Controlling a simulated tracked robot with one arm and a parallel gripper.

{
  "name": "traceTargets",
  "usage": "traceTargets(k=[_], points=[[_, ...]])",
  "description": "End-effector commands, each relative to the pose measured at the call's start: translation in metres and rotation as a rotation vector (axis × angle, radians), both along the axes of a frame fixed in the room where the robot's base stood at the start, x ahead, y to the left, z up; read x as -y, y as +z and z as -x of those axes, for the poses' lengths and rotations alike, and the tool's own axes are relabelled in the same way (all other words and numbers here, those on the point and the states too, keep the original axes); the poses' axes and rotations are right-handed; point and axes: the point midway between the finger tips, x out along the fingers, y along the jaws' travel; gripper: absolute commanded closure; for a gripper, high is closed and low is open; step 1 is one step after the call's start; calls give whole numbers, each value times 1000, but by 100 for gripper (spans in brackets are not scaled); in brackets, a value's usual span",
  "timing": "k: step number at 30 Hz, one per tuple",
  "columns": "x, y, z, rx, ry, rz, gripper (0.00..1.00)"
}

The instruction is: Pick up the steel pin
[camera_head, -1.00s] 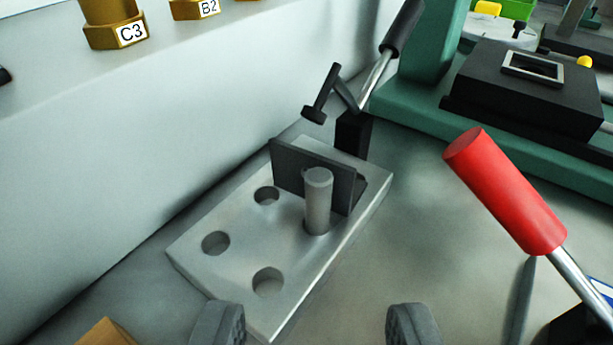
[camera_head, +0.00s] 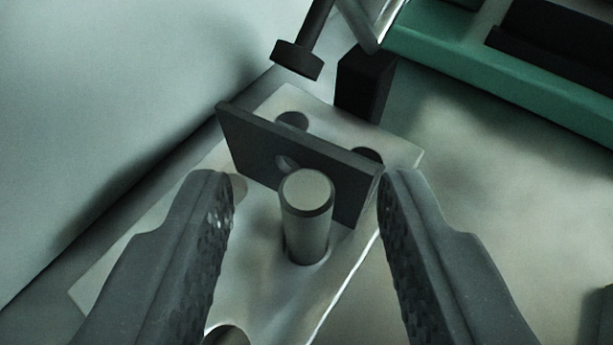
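The steel pin (camera_head: 307,220) is a short grey cylinder standing upright in a hole of a pale metal block (camera_head: 130,245). A dark upright plate (camera_head: 325,180) with a small hole stands on the block just behind the pin. My gripper (camera_head: 305,185) is open, with one finger to the left and one to the right of the pin. Clear gaps show between the pin and both fingers. The left finger hides part of the block and its holes.
A black toggle clamp with a round tip (camera_head: 298,58) and a black post (camera_head: 364,85) stands behind the block. A pale wall (camera_head: 100,100) rises at the left. A green machine base (camera_head: 500,80) is at the upper right. The grey surface at the right is mostly clear.

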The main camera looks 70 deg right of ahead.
Motion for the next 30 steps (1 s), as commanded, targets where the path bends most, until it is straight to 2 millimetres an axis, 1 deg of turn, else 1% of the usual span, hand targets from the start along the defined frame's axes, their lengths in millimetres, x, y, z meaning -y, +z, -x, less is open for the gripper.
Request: traceTargets(k=[5,8,9,10,20,23,26,30], points=[[0,-1,0,0,0,0,60],[0,-1,0,0,0,0,85],[0,-1,0,-1,0,0,96],[0,-1,0,-1,0,0,100],[0,0,0,0,-1,0,100],[1,3,0,-1,-2,0,100],[1,10,0,1,-3,0,100],[2,27,0,3,-2,1,100]])
